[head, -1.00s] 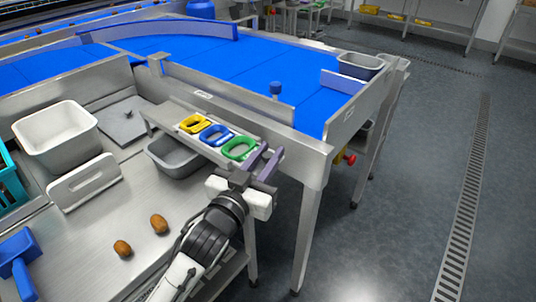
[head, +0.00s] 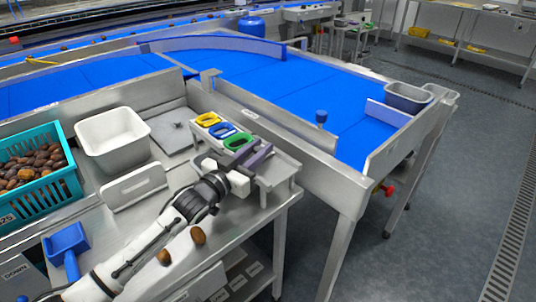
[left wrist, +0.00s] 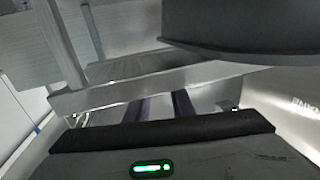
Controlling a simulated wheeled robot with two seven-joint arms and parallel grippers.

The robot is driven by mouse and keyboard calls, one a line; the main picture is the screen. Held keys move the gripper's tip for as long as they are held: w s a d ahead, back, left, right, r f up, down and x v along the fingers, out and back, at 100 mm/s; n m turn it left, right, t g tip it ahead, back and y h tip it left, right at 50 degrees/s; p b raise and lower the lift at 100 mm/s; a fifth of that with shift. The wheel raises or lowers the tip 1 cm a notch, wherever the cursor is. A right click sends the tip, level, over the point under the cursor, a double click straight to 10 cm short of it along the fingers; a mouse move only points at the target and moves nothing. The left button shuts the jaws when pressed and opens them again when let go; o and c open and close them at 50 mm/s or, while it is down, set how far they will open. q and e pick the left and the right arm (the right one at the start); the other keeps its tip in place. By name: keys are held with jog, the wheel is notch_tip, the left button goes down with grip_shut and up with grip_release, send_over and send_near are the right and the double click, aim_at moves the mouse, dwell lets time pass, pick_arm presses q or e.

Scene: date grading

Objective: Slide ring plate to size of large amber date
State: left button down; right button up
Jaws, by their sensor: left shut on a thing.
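The ring plate, with a yellow ring (head: 208,119), a blue ring (head: 222,131) and a green ring (head: 239,141), lies on a raised steel rail shelf (head: 283,168) along the bench. My left gripper (head: 258,157) is at the plate's near right end, beside the green ring, shut on the plate; its exact contact is hard to see. Its purple fingers (left wrist: 160,108) show dimly in the left wrist view. My right gripper is out of view.
A blue conveyor (head: 275,90) runs behind. A grey tub (head: 408,97) sits at its right end.

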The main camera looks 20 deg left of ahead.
pick_arm(q)
jog(key=shift+w+a+r, duration=0.1)
jog(key=shift+a+r, duration=0.05)
jog(key=shift+a, duration=0.15)
jog(key=c, duration=1.9)
grip_release()
jog(key=o, duration=0.4)
jog(key=shift+c, duration=0.2)
notch_tip(320, 180, up, 10)
jog(key=shift+f+p, duration=0.1)
jog(key=shift+p, duration=0.5)
